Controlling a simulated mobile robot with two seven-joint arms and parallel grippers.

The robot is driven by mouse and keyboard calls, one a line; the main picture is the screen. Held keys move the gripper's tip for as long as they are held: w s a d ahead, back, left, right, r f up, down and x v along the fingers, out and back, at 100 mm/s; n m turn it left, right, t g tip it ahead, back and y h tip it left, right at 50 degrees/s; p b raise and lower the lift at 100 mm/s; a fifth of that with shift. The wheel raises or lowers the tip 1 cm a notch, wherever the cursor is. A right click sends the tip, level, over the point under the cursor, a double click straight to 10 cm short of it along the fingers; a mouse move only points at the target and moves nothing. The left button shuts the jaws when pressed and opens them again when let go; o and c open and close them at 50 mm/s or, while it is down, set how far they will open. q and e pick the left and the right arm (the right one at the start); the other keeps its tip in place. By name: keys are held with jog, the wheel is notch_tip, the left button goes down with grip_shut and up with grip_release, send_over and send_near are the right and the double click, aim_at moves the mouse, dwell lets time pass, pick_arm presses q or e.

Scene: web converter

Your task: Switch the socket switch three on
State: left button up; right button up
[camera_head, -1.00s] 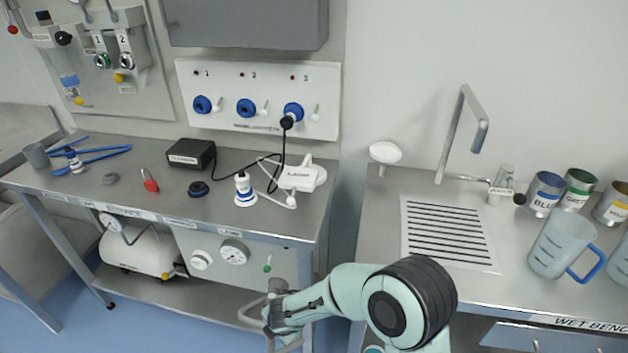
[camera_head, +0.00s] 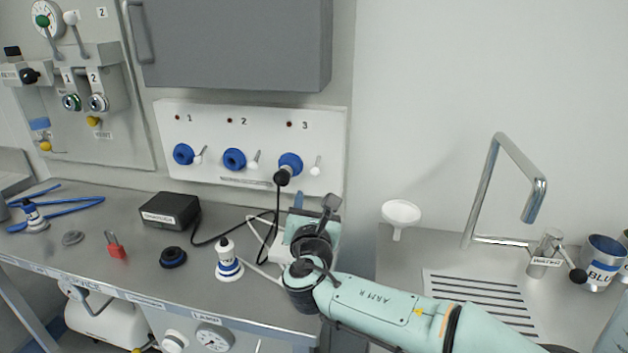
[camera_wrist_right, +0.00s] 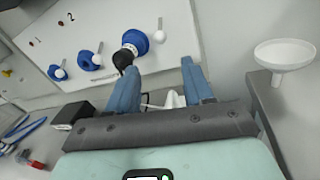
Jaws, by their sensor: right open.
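The white socket panel (camera_head: 225,190) on the wall carries three blue sockets numbered 1 to 3, each with a small white lever. Socket 3 (camera_head: 290,164) has a black plug (camera_head: 282,178) in it with a cable hanging down. Switch three (camera_head: 316,167) is the white lever right of socket 3; it also shows in the right wrist view (camera_wrist_right: 159,36). Its small lamp above looks dark red. My right gripper (camera_head: 314,206) is open and empty, below the lever and apart from it. In the wrist view its blue fingers (camera_wrist_right: 160,68) point toward the panel. My left gripper is not in view.
A grey cabinet (camera_head: 235,45) hangs above the panel. A black box (camera_head: 170,210), a white-and-blue bottle-like item (camera_head: 228,262) and a red padlock (camera_head: 115,246) stand on the bench. A white funnel-like dish (camera_head: 401,213) and a tap (camera_head: 505,190) are at right.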

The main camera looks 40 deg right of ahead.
aim_at(315, 174)
jog(key=p+x, duration=0.1)
jog(key=x, duration=1.1)
jog(key=shift+w+d+r, duration=0.1)
jog(key=shift+d, duration=0.1)
grip_shut()
